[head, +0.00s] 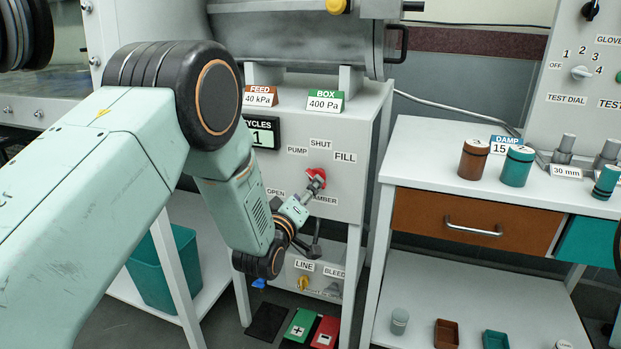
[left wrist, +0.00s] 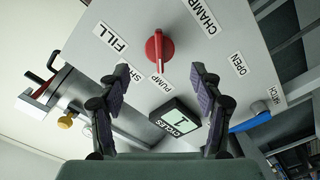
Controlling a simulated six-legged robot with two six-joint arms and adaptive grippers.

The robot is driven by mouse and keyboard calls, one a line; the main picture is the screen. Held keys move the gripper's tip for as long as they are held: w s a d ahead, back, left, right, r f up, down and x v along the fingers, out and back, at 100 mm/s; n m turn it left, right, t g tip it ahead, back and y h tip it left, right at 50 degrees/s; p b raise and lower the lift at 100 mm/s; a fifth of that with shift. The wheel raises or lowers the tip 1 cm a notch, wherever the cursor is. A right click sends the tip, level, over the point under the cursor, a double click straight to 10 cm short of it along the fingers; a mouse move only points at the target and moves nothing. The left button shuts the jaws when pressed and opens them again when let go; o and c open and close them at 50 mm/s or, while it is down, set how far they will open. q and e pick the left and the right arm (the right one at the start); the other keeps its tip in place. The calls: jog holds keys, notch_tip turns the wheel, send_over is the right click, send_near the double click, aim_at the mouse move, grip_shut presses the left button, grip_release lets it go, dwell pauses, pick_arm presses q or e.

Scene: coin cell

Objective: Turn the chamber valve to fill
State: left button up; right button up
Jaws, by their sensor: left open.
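The chamber valve is a red knob (head: 316,178) on the white panel, among the labels PUMP, SHUT and FILL (head: 345,157). In the left wrist view the red knob (left wrist: 158,50) is just beyond and between my fingertips, with clear space on both sides. Its raised bar runs roughly up and down in that view, with one end towards the PUMP label (left wrist: 160,84). The FILL label (left wrist: 110,37) lies to its left; SHUT is partly covered by a finger. My left gripper (left wrist: 160,82) is open and empty; it also faces the knob in the head view (head: 307,194).
A cycle counter reading 1 (head: 263,133) sits left of the valve. Below are a LINE valve with a yellow knob (head: 303,284) and a blue handle (head: 258,284). A bench with brown and teal containers (head: 517,165) stands at the right.

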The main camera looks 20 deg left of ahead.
pick_arm(q)
jog(key=shift+w+d+f+b, duration=0.15)
jog(key=shift+w+b, duration=0.55)
jog(key=shift+w, duration=1.25)
jog(key=shift+w+d+r+b, duration=0.1)
jog(key=shift+w+b, duration=0.55)
jog(key=shift+w, duration=1.3)
jog(key=shift+c, duration=0.2)
jog(key=c, duration=1.1)
